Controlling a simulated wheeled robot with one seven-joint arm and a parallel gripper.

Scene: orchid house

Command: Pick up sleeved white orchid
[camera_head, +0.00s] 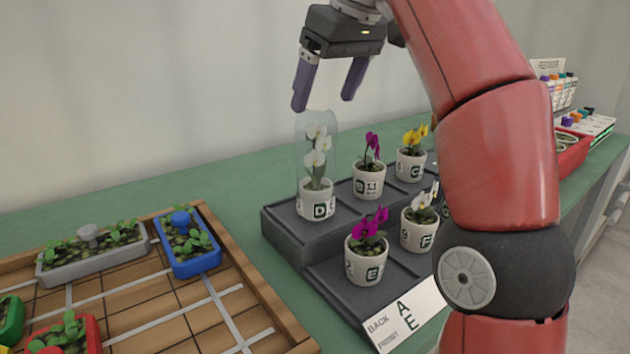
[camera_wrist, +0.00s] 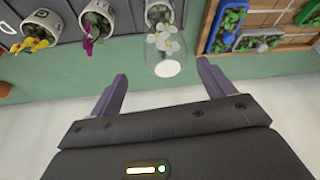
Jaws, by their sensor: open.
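The sleeved white orchid (camera_head: 317,160) stands upright in a white pot marked D, at the back left of a stepped dark grey stand (camera_head: 283,240). A clear sleeve surrounds its flowers. My gripper (camera_head: 327,105) is open and empty, just above the sleeve's top in the head view. In the wrist view the sleeved orchid (camera_wrist: 163,48) lies beyond the open fingertips of my gripper (camera_wrist: 162,70), roughly midway between them. The sleeve's round rim faces the wrist camera. No contact between fingers and sleeve is clear. A white orchid without a sleeve (camera_head: 420,220) stands in the front row.
Potted magenta orchids (camera_head: 367,250) and a yellow orchid (camera_head: 411,150) stand close by on the stand. A wooden gridded tray (camera_head: 255,290) with coloured planters is at left. A red bin (camera_head: 572,150) is at far right. Green table (camera_head: 230,180) is bare behind the stand.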

